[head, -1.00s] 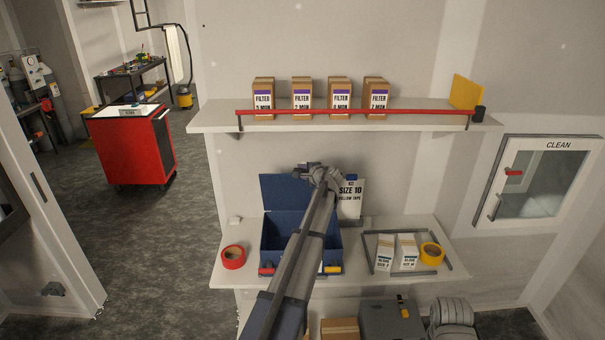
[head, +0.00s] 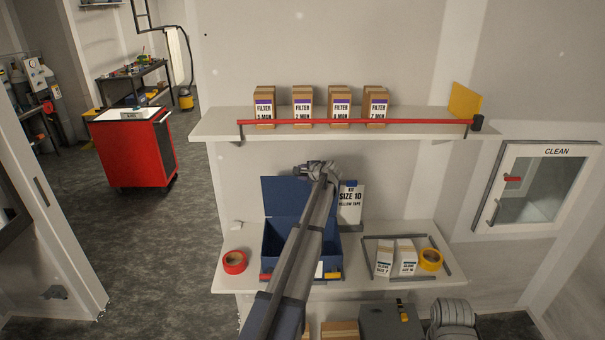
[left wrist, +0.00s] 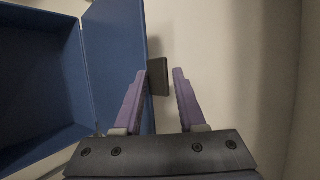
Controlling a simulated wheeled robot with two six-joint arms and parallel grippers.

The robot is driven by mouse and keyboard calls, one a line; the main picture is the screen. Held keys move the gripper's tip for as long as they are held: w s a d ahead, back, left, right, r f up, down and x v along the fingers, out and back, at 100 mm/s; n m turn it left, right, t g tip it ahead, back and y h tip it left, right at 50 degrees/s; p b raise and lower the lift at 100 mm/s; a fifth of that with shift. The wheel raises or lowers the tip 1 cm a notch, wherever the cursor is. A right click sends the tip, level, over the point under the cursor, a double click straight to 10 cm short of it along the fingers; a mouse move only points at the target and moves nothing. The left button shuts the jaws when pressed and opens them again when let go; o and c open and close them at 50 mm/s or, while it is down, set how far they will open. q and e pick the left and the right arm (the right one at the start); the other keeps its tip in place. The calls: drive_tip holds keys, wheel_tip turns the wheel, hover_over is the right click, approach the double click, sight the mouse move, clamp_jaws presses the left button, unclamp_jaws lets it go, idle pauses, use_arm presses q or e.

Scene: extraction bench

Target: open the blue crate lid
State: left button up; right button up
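The blue crate (head: 270,246) sits on the lower shelf, its front rim marked with red and yellow pieces. Its blue lid (head: 283,196) stands raised, about upright, at the crate's back; it also shows as a blue panel in the left wrist view (left wrist: 117,45), with the open crate interior (left wrist: 35,90) to its left. My left gripper (head: 318,170) is at the lid's upper right side. In the left wrist view its two purple fingers (left wrist: 159,72) are apart, with a small dark tab (left wrist: 158,77) at the lid's edge between or just beyond the tips. My arm hides part of the crate. My right gripper is not in view.
A red tape roll (head: 234,262) lies left of the crate. A "SIZE 10" card (head: 351,203) stands behind right. White boxes (head: 406,257) and a yellow tape roll (head: 430,259) are on the right. Above, a shelf (head: 215,124) with a red rail (head: 400,122) holds filter boxes (head: 340,104).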

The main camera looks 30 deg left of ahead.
use_arm(q)
drive_tip(key=s+d+f+t+y+b, duration=0.2)
drive_tip(key=s+d+f+b, duration=0.55)
drive_tip(key=s+b, duration=0.5)
drive_tip(key=s+d+f+b, duration=0.1)
drive_tip(key=s+f+b, duration=0.1)
drive_tip(key=f+b, duration=0.5)
drive_tip(key=s+d+f+n+b, duration=0.1)
drive_tip(key=s+d+f+b, duration=0.1)
drive_tip(key=f+b, duration=0.6)
drive_tip(key=shift+s+d+t+y+b, duration=0.25)
drive_tip(key=shift+s+t+y+b, duration=0.15)
drive_tip(key=shift+s+b, duration=0.6)
drive_tip(key=shift+w, duration=0.2)
